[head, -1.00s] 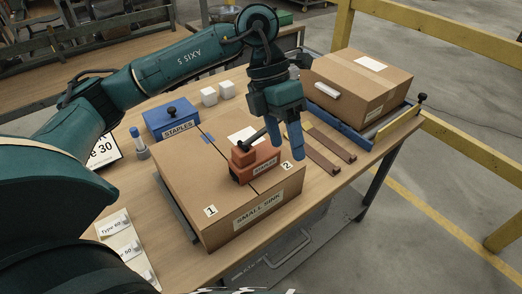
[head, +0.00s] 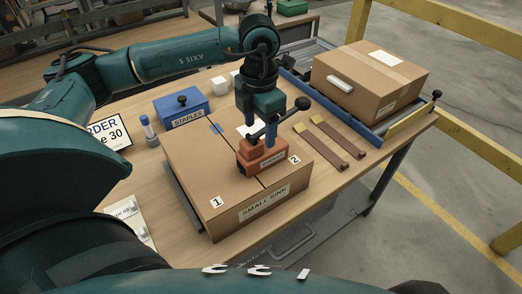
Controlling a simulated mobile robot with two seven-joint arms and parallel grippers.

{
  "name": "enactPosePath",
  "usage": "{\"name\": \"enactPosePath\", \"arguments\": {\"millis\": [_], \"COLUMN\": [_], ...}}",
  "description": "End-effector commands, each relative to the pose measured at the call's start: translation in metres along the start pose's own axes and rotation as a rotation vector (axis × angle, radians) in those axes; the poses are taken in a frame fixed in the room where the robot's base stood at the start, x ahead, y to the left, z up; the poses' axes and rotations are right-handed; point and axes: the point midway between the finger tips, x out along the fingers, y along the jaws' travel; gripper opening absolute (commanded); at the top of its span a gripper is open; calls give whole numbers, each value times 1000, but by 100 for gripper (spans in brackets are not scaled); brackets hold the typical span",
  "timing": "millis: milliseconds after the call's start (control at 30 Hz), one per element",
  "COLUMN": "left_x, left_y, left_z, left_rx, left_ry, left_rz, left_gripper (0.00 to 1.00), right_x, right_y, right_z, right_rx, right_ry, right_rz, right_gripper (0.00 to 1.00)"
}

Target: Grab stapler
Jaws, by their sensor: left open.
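The orange stapler (head: 262,158) with a black lever handle sits on top of the large cardboard box labelled "SMALL SINK" (head: 200,180), near its front seam. My left gripper (head: 256,138) points straight down over the stapler, its blue fingers apart on either side of the stapler's upper part. The jaws are open; whether the fingers touch the stapler cannot be told. The gripper hides part of the stapler's top and the white label behind it. My right gripper is out of view.
A blue STAPLES box (head: 182,108) stands behind the sink box, with white cubes (head: 218,84) beside it. Two brown strips (head: 338,140) lie to the right. Another cardboard box (head: 370,80) sits at the back right. A yellow railing (head: 470,150) runs beyond the table.

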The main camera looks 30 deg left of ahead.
Motion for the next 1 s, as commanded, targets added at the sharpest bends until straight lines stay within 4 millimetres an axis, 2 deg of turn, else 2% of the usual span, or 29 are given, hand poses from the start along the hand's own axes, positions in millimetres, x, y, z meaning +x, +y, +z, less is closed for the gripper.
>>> {"name": "enactPosePath", "arguments": {"millis": [200,500,1000], "left_x": [30,36,36], "left_y": [-1,-1,-1], "left_z": [-2,-2,-2], "left_rx": [-1,0,0], "left_ry": [3,0,0], "left_rz": [-1,-1,-1], "left_gripper": [62,62,22], "right_x": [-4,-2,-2], "right_y": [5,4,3], "right_z": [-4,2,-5], "right_rx": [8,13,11], "right_ry": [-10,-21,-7], "right_rz": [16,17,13], "right_gripper": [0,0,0]}}
